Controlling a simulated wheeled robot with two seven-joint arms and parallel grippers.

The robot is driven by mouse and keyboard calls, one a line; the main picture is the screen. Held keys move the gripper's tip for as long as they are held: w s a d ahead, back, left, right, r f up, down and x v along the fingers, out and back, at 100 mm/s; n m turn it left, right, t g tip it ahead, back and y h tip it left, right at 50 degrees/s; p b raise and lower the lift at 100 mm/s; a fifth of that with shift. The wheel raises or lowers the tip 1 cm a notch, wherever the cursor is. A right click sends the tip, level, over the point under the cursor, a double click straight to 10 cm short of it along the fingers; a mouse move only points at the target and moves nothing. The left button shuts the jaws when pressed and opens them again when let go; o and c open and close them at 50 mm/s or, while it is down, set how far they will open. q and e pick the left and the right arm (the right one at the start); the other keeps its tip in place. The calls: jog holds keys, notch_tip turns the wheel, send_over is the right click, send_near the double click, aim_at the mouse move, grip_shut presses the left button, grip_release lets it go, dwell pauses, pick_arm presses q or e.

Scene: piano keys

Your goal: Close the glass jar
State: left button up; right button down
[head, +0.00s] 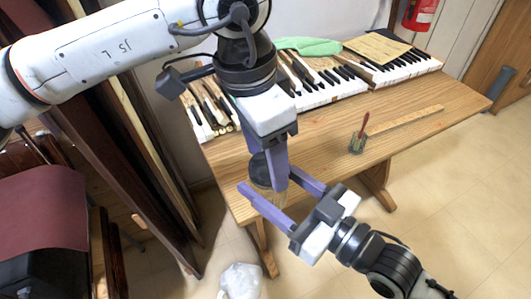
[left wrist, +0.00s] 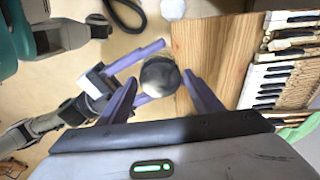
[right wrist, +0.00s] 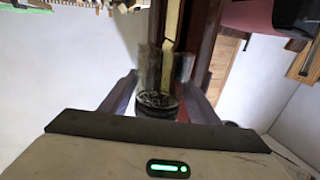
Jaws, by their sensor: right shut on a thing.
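The glass jar (head: 279,199) is a clear body held off the table's left front corner. My right gripper (head: 268,190) is shut on it, with one purple finger on each side. The jar also shows between the fingers in the right wrist view (right wrist: 174,68). A dark round lid (head: 260,168) shows at the jar's top and as a dark disc in the left wrist view (left wrist: 160,76). Whether it is fully seated I cannot tell. My left gripper (left wrist: 160,78) points down over the jar, its fingers apart on either side of the disc. Contact is unclear.
A wooden table (head: 330,135) carries piano keys (head: 330,90), a green cloth (head: 308,46) and a small pot with a red-handled tool (head: 358,142). Dark panels (head: 120,150) and a maroon chair (head: 42,210) stand left. A white bag-like object (head: 240,281) lies on the floor.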

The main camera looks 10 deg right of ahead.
pick_arm(q)
jog(key=shift+o, duration=0.9)
jog(key=shift+r, duration=2.3)
jog(key=shift+c, duration=0.4)
